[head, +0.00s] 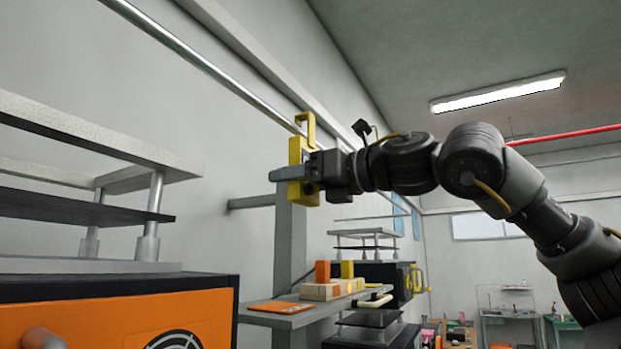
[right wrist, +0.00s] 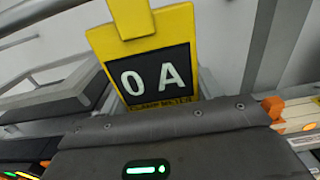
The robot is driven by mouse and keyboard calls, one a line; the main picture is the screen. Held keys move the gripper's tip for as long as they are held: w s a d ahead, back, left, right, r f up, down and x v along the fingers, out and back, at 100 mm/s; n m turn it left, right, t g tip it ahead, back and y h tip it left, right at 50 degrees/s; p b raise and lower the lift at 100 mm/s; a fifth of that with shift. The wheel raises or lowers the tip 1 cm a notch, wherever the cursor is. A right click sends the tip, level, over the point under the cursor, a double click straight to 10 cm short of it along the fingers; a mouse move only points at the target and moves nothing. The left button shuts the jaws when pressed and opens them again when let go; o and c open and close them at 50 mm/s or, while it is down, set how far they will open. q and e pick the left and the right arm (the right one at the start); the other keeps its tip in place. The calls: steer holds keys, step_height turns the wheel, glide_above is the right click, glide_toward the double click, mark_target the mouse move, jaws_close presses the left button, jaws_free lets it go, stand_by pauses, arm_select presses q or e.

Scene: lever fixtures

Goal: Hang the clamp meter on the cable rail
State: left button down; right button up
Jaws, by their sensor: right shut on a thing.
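The clamp meter (head: 296,155) is yellow, roughly upright, with a hook-shaped top that opens to the left. My right gripper (head: 290,173) is shut on its body. In the right wrist view the meter (right wrist: 145,50) shows a dark display reading "0 A", and its lower edge is hidden behind the gripper. The cable rail (head: 215,72) is a shiny metal bar running diagonally along the wall. In the head view the hook overlaps the line of the rail; I cannot tell whether it is around it, touching or apart. My left gripper is not in view.
A grey post (head: 290,240) stands behind and below the meter. A grey shelf (head: 280,318) with orange, yellow and wooden blocks is below. An orange machine (head: 130,315) with a raised frame fills the lower left. Open air surrounds my right arm.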

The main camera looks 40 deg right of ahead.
steer(key=shift+w+a+f+b, duration=0.2)
steer(key=shift+w+f+b, duration=0.3)
steer(key=shift+w+f, duration=0.15)
steer(key=o, duration=1.2)
steer(key=shift+o, duration=0.4)
steer(key=shift+f, duration=0.1)
steer(key=b+v, duration=0.4)
steer(key=v, duration=0.6)
steer(key=shift+s+b, duration=0.35)
